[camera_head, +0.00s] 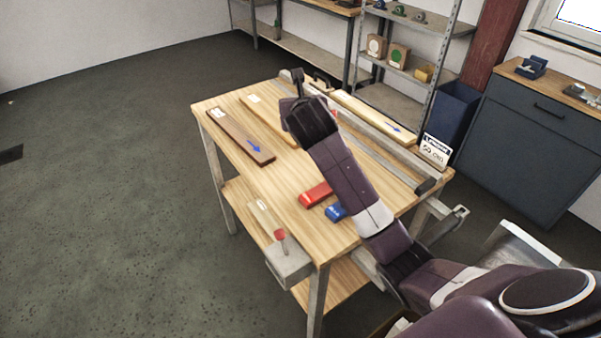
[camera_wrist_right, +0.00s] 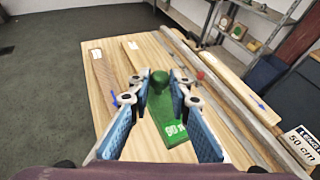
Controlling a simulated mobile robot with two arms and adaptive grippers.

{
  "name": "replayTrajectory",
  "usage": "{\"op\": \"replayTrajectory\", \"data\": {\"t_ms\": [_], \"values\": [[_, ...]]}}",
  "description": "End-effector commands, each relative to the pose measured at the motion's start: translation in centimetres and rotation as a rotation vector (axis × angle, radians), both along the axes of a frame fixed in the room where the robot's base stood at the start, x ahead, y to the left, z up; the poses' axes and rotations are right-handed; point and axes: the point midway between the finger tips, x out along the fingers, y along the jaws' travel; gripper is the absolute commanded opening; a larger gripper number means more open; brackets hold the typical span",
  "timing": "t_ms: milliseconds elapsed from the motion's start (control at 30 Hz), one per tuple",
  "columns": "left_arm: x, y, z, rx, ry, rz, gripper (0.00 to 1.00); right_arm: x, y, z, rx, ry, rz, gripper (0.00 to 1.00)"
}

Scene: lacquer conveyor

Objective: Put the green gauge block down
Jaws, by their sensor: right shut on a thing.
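The green gauge block (camera_wrist_right: 172,112) lies between the two blue-padded fingers of my right gripper (camera_wrist_right: 160,92) in the right wrist view. It is long, with a round knob at its far end and white marking at its near end. The gripper is shut on it. In the head view my right gripper (camera_head: 297,88) is over the far part of the wooden workbench (camera_head: 285,172), and the block is hidden there. I cannot tell whether the block touches the bench top. My left gripper is not in view.
A red block (camera_head: 316,194) and a blue block (camera_head: 336,212) lie near the bench's front. A brown board (camera_head: 240,137) and a pale board (camera_head: 267,120) lie left. A metal rail (camera_head: 385,168) runs along the right, beside a "50 cm" sign (camera_head: 434,150). The front-left top is clear.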

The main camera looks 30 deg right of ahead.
Motion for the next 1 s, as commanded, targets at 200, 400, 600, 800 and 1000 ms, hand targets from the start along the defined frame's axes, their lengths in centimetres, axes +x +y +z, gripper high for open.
{"op": "replayTrajectory", "data": {"t_ms": [200,400,600,800,1000], "values": [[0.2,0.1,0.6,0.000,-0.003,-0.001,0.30,0.0,0.0,-4.8,0.004,0.010,0.003,0.00],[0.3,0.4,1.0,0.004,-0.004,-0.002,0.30,-0.1,0.1,-10.2,0.005,0.009,0.002,0.00],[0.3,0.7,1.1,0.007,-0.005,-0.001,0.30,0.0,0.1,-14.2,0.003,0.004,0.003,0.00],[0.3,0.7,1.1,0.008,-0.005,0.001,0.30,0.0,0.1,-15.9,0.002,0.004,0.003,0.00],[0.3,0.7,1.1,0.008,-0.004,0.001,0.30,0.0,0.1,-18.9,0.002,0.004,0.003,0.00]]}}
